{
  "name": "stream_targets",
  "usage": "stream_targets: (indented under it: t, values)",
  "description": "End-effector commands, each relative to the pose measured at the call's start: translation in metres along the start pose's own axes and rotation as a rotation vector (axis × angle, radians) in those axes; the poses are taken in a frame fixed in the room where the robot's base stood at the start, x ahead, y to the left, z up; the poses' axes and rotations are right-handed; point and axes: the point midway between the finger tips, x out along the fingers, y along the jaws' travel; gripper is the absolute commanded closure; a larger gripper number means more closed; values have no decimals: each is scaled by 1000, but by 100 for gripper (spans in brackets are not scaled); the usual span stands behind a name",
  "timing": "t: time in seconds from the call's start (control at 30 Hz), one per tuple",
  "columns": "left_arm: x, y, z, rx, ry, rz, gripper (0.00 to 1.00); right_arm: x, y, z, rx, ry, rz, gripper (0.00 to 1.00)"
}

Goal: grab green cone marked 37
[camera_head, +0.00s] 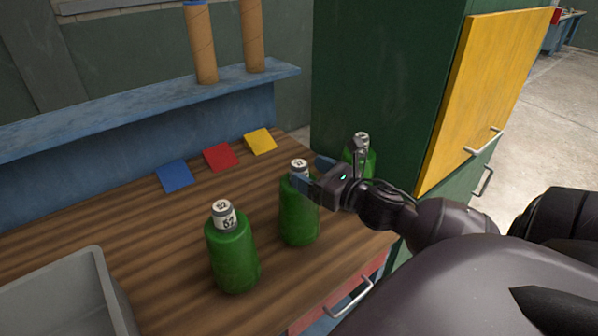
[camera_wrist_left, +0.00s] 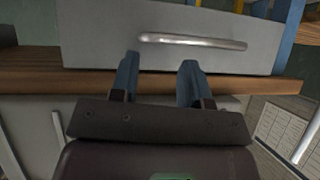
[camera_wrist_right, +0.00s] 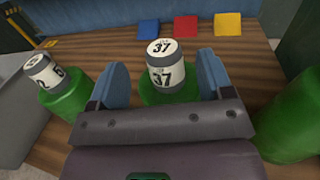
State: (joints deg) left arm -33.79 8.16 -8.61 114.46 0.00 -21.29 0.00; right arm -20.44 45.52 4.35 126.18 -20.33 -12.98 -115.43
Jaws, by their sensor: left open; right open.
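The green cone marked 37 (camera_wrist_right: 167,85) has a grey-and-white numbered top and stands upright on the wooden worktop. It is the middle green cone (camera_head: 299,215) in the head view. My right gripper (camera_head: 312,172) is open beside its top. In the right wrist view, the cone's top shows between the two blue fingers (camera_wrist_right: 165,85), with a gap on each side; its lower body is hidden by the gripper. My left gripper (camera_wrist_left: 157,75) is open and empty, in front of a grey drawer front; it is out of the head view.
Another green cone (camera_head: 232,255), seemingly marked 52, stands front left. A third (camera_head: 367,160) is partly hidden behind my right gripper. Blue, red and yellow squares lie at the back. A grey bin (camera_head: 95,290) sits front left; a green cabinet (camera_head: 385,70) stands behind.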

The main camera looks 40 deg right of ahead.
Motion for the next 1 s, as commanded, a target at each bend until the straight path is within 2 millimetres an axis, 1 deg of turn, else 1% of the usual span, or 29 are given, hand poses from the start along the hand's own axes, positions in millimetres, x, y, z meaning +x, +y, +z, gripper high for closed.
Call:
stream_targets:
  t: [0.1, 0.3, 0.4, 0.63, 0.67, 1.0]
  values:
    - [0, 0, 1, 0, -2, 0, 57, 16, -3, -2, 0, -2, 0, 27]
    - [-2, 0, 4, -1, -8, -1, 57, 35, -3, -3, -1, -2, 1, 27]
    - [-3, 0, 7, -2, -13, -2, 57, 39, -3, -3, -1, -1, 1, 27]
    - [-5, -1, 10, -2, -20, -3, 57, 40, -3, -3, -1, 0, 0, 27]
    - [-5, -1, 10, -2, -20, -3, 57, 40, -3, -3, -1, 0, 0, 28]
    - [-2, 0, 5, -1, -10, -1, 57, 40, -3, -3, -1, 0, 0, 80]
